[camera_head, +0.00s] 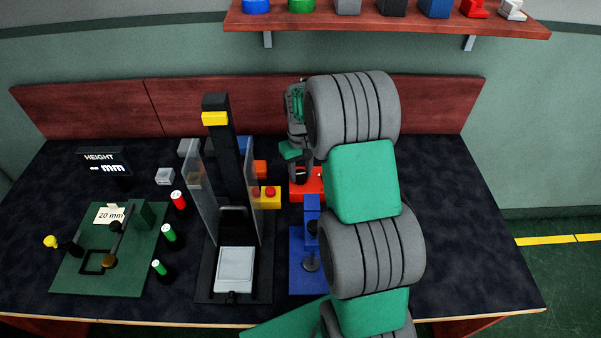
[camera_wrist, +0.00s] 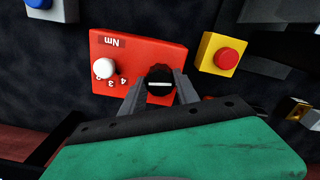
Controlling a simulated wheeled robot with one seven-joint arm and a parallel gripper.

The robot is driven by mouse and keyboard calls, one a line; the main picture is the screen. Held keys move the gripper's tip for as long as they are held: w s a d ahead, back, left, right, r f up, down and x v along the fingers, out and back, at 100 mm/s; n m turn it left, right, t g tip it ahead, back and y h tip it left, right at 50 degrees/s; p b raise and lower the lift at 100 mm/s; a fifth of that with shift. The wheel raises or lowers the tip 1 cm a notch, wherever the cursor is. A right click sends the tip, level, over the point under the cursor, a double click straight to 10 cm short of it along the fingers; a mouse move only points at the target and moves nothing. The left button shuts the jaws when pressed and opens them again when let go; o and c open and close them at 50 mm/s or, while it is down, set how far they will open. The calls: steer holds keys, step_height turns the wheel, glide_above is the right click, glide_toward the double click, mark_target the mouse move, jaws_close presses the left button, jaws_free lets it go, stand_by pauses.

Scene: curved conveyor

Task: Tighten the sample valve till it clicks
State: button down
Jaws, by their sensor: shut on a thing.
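A red block (camera_wrist: 125,62) marked "Nm" carries a white knob (camera_wrist: 104,68) beside the numbers 3 and 4, and a round black knob (camera_wrist: 160,78) with a white line across it. The black knob appears to be the sample valve's handle; no label on it says so. My gripper (camera_wrist: 161,90) has one grey finger on each side of the black knob and is shut on it. In the head view the red block (camera_head: 313,186) shows at the middle back of the table, partly hidden by my arm, with my gripper (camera_head: 301,176) over it.
A yellow box with a red button (camera_wrist: 222,54) stands close beside the red block. In the head view a tall black press (camera_head: 233,150) with clear side panels is to the left, and a blue fixture (camera_head: 311,250) is in front. A wooden shelf (camera_head: 390,23) hangs behind.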

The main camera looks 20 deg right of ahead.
mark_target(301, 174)
steer(key=c, duration=0.9)
jaws_free()
step_height(301, 174, up, 8)
steer(key=shift+f+b, duration=0.1)
steer(key=shift+b, duration=0.3)
